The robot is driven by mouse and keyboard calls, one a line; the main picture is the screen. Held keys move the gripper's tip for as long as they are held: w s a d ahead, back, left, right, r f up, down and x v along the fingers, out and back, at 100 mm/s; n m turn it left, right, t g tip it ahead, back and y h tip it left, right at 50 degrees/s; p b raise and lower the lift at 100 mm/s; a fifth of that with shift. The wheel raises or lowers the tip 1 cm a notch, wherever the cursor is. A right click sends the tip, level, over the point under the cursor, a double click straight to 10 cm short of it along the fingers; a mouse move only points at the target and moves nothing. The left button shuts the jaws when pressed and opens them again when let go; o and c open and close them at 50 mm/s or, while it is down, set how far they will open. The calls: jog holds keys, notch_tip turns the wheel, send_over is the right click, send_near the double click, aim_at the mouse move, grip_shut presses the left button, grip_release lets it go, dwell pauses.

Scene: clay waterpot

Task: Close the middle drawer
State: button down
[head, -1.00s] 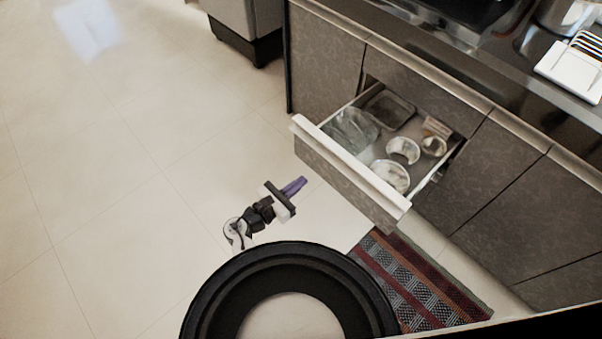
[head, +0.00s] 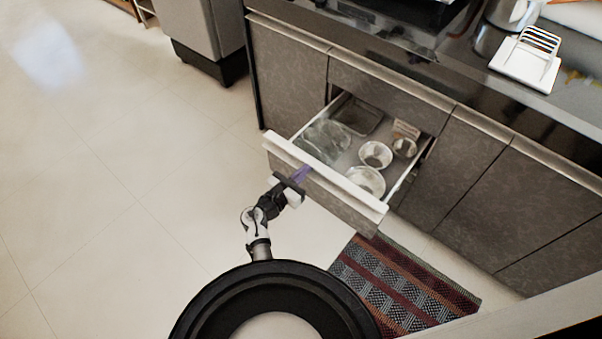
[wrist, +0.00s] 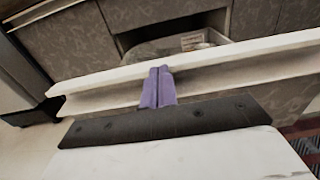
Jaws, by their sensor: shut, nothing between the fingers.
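The open drawer (head: 325,190) sticks out of the grey cabinet and has a white lip along its front. It holds glass dishes (head: 325,140) and several small bowls (head: 376,155). My gripper (head: 302,174) has purple fingers, shut with nothing between them, at the drawer front left of its middle. In the wrist view the fingertips of my gripper (wrist: 158,72) overlap the drawer's white lip (wrist: 230,58). They are at or very near the front; I cannot tell whether they touch it. The drawer's inside is mostly hidden in the wrist view.
A striped rug (head: 400,290) lies on the floor below the drawer, to the right. The counter above holds a white rack (head: 528,60) and a metal pot (head: 512,12). A grey appliance (head: 205,35) stands left of the cabinet. The floor at left is clear.

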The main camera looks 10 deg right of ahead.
jog(key=b+x, duration=1.1)
jog(key=x, duration=1.9)
jog(key=shift+w+d, duration=0.2)
jog(key=shift+w, duration=0.05)
